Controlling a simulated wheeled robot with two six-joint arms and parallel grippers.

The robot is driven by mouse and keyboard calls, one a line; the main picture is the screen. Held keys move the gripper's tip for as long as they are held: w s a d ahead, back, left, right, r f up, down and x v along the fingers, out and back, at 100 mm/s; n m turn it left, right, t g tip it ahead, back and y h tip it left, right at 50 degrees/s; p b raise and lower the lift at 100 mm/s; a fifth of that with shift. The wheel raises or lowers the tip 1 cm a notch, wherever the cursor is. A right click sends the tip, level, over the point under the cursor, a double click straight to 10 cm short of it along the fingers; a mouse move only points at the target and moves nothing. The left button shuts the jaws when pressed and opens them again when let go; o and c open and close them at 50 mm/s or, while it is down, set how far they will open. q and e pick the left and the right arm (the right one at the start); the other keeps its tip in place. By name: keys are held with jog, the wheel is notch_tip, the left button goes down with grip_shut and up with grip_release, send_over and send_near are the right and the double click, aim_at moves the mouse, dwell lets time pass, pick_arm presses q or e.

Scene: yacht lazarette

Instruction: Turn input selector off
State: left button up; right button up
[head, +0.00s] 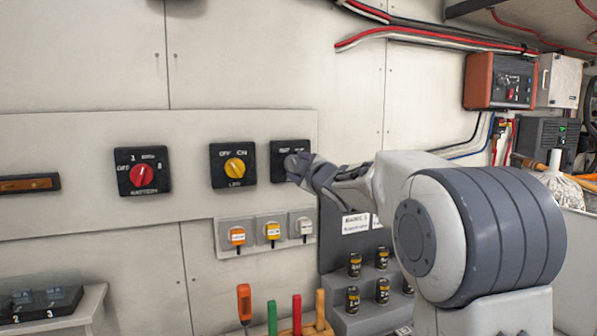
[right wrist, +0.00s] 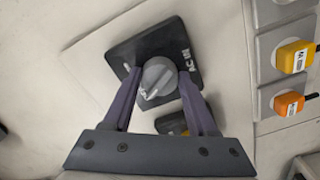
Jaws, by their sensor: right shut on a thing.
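The input selector is a black square plate (head: 279,151) on the white panel, right of two other rotary switches in the head view. In the right wrist view its plate (right wrist: 187,54) reads "AC IN" and carries a round grey knob (right wrist: 158,76) with a pale pointer mark. My right gripper (head: 296,165) is at this knob, its purple-grey fingers on either side, shut on it. The gripper (right wrist: 160,78) hides part of the plate and its lettering, so I cannot read which position the pointer marks. My left gripper is not in view.
A red battery switch (head: 143,174) and a yellow on/off switch (head: 234,166) sit to the left. Sockets with orange, yellow and white plugs (head: 271,233) are below. Upright tool handles (head: 297,313) and several black canisters (head: 382,290) stand lower down.

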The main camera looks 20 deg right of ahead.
dwell(0.5)
jog(key=o, duration=1.4)
jog(key=shift+c, duration=0.2)
jog(key=s+b, duration=0.1)
jog(key=s, duration=0.9)
jog(key=shift+s+d, duration=0.15)
jog(key=shift+s, duration=0.1)
